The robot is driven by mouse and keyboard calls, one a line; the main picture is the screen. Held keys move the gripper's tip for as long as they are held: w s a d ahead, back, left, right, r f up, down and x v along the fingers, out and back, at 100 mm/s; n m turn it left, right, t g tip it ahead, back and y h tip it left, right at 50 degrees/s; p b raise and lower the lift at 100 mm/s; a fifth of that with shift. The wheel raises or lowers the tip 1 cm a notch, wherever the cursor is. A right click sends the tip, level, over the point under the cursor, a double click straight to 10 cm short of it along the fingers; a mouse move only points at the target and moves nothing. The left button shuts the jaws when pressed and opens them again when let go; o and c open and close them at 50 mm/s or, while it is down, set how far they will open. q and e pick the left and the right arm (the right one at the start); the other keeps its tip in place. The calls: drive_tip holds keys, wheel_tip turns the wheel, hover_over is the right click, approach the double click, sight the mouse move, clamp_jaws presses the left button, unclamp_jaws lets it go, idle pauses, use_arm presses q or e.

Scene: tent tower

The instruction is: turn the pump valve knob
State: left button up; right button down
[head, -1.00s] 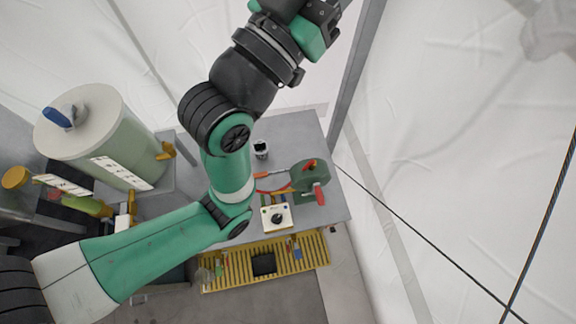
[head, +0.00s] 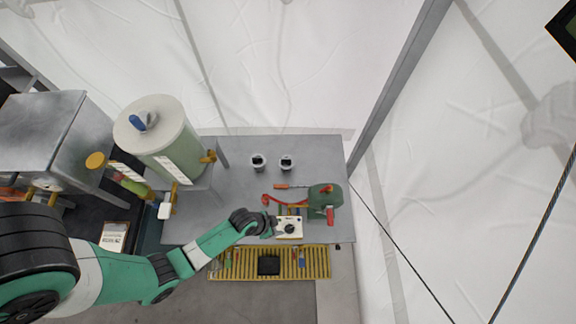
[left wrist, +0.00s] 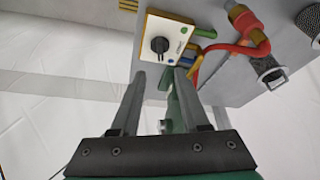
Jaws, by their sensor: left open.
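The pump valve knob (head: 290,228) is a small black dial on a white control box (head: 283,235) near the table's front edge. In the left wrist view the knob (left wrist: 160,45) sits on the white face of the box (left wrist: 180,56), which has a yellow rim and blue and green dots. My left gripper (head: 271,223) is just left of the box in the head view. In the left wrist view its two fingers (left wrist: 160,78) are apart and empty, with tips near the box's edge and the knob beyond them. My right gripper is not in view.
A green pump (head: 322,197) with red parts stands right behind the box. Two small cups (head: 272,163) stand farther back on the grey table (head: 235,185). A large pale green tank (head: 165,140) is at the left. A yellow slatted rack (head: 300,263) lies along the front.

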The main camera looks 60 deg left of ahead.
sight(289, 228)
use_arm(q)
drive_tip(key=b+x, duration=0.5)
drive_tip(key=x, duration=0.6)
drive_tip(key=shift+w+b, duration=0.1)
drive_tip(key=shift+b, duration=0.2)
drive_tip(key=shift+c, duration=0.2)
clamp_jaws()
